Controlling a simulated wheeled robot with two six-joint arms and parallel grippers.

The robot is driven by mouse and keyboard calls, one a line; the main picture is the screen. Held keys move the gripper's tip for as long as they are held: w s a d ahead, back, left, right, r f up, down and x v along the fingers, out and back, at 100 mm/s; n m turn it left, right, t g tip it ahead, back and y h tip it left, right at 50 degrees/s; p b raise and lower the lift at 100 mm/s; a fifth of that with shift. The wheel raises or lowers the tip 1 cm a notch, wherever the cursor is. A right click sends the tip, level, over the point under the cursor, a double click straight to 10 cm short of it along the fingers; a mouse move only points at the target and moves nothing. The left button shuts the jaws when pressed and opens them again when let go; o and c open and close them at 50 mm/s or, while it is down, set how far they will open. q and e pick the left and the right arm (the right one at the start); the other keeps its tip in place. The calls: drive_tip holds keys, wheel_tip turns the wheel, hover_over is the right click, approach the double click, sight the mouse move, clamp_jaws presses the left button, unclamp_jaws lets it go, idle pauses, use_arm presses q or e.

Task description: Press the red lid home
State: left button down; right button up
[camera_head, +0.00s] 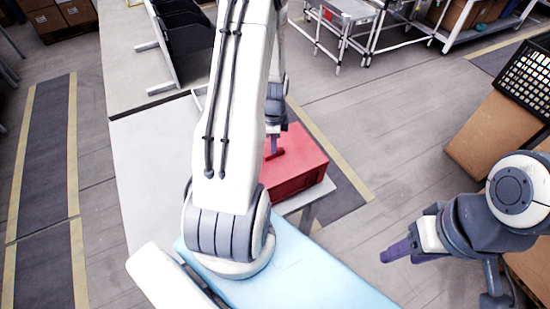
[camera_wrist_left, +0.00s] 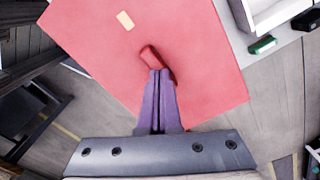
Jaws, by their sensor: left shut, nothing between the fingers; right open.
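The red lid (camera_wrist_left: 95,45) fills much of the left wrist view, with a short raised red handle (camera_wrist_left: 150,55) and a pale label (camera_wrist_left: 125,20). In the head view the lid tops a red box (camera_head: 300,182) on the table, partly hidden behind my left arm. I cannot tell whether the lid sits flush. My left gripper (camera_head: 273,145) points down over the lid. In the left wrist view its purple fingers (camera_wrist_left: 159,72) are shut and empty, with their tips right at the handle; contact is unclear. My right gripper (camera_head: 388,252) is open and empty, off to the right, away from the box.
A white table (camera_head: 150,165) runs along the left. A dark rack (camera_head: 182,45) stands at its far end. A green object (camera_wrist_left: 263,45) lies beside the lid in the left wrist view. Cardboard boxes (camera_head: 495,135) with a black crate (camera_head: 528,82) stand at the right.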

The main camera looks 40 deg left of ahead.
use_arm(q)
drive_tip(key=shift+f, duration=0.25)
idle(0.4)
drive_tip(key=shift+r, duration=0.1)
idle(0.3)
drive_tip(key=shift+r+p, duration=1.95)
drive_tip(key=shift+r, duration=0.5)
drive_tip(key=d+r+n+b, duration=0.1)
drive_tip(key=d+r+b, duration=0.2)
drive_tip(key=d, duration=0.7)
drive_tip(key=d+r+b, duration=0.3)
drive_tip(key=d+r, duration=0.1)
drive_tip(key=d, duration=0.5)
drive_tip(key=s+d+r+n+b, duration=0.1)
drive_tip(key=s+d+b, duration=0.1)
drive_tip(key=s+d, duration=0.4)
drive_tip(key=s+d+r+n+h+b, duration=0.1)
drive_tip(key=s+d+r+b, duration=0.1)
drive_tip(key=s+d, duration=0.4)
drive_tip(key=s, duration=0.4)
drive_tip(key=shift+r, duration=0.25)
